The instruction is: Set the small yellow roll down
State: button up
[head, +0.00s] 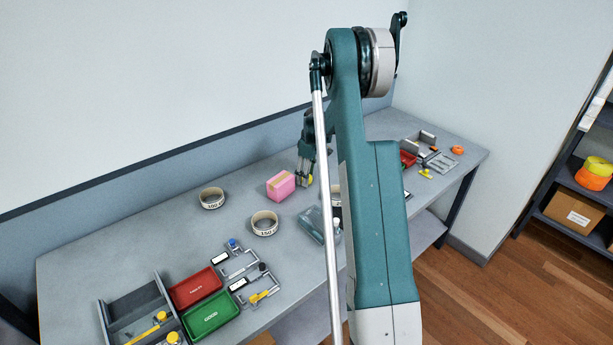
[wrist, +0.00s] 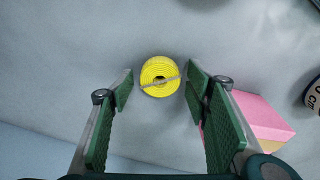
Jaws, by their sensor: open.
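The small yellow roll (wrist: 158,72) stands on the grey table between my fingertips in the wrist view, with clear gaps on both sides. A thin pale band crosses its top. In the head view the yellow roll (head: 309,181) shows only as a small patch beside the fingers. My gripper (wrist: 158,85) is open around the roll and not touching it. In the head view my gripper (head: 304,180) is low over the table, right of the pink block; my arm hides part of the area to its right.
A pink block (head: 281,185) sits close to my gripper; it also shows at the right finger in the wrist view (wrist: 250,115). White tape rings (head: 264,223) stand nearby. A red tray (head: 195,288) and a green tray (head: 210,313) lie at the front left. Bare grey table (head: 150,235) lies left.

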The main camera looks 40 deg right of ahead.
notch_tip(320, 180, up, 12)
jog(key=s, duration=0.1)
jog(key=shift+s+d+p, duration=0.15)
jog(key=shift+d+p, duration=0.15)
jog(key=shift+p, duration=0.1)
dwell(0.4)
jog(key=shift+r, duration=0.1)
jog(key=shift+a+r, duration=0.1)
dwell(0.4)
